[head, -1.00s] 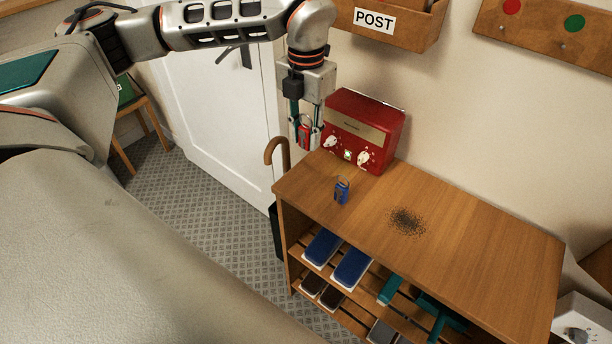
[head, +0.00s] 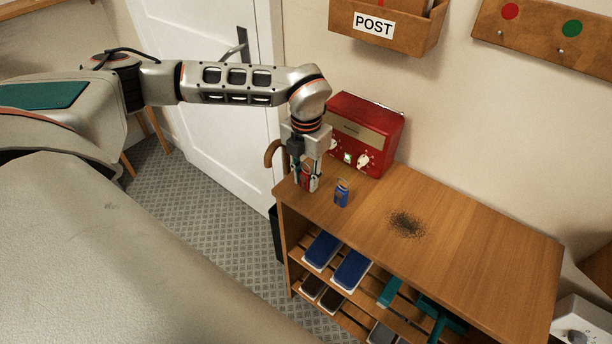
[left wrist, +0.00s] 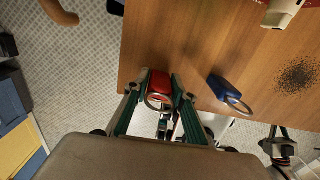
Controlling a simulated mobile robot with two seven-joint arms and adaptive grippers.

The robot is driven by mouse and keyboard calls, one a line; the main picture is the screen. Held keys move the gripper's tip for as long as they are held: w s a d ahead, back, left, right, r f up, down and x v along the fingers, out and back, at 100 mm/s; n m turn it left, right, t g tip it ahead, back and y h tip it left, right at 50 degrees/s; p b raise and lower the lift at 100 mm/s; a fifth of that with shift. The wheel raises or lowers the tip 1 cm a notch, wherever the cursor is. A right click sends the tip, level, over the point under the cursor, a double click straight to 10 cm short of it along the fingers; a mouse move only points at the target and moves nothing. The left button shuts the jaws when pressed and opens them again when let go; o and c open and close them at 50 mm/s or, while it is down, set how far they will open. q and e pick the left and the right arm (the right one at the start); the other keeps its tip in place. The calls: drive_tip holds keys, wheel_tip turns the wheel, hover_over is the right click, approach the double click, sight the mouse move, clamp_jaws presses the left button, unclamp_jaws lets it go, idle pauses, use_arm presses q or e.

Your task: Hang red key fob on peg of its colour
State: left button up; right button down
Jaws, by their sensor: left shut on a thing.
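My left gripper (head: 307,182) is shut on the red key fob (head: 306,174), low over the left end of the wooden bench top. In the left wrist view the red fob (left wrist: 159,83) sits between the fingertips, its metal ring toward the camera. I cannot tell whether it touches the wood. A blue key fob (head: 341,196) with a ring stands on the bench to the right, apart from the gripper; it also shows in the left wrist view (left wrist: 228,88). The peg board (head: 545,35) on the wall at upper right has red (head: 510,11) and green (head: 572,28) dots above pegs (head: 502,34).
A red radio (head: 367,135) stands just behind the gripper. A wooden POST box (head: 400,42) hangs above it. A cane (head: 270,152) leans at the bench's left end. The bench's right part is clear apart from a dark speckled patch (head: 407,223).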

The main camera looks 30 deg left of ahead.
sight(303, 162)
use_arm(q)
drive_tip(key=shift+f, duration=0.15)
drive_tip(key=o, duration=1.1)
drive_tip(key=shift+c, duration=0.2)
drive_tip(key=shift+f+b, duration=0.1)
drive_tip(key=shift+b, duration=0.3)
drive_tip(key=r, duration=0.8)
drive_tip(key=shift+s+a, duration=0.1)
drive_tip(key=shift+a, duration=0.3)
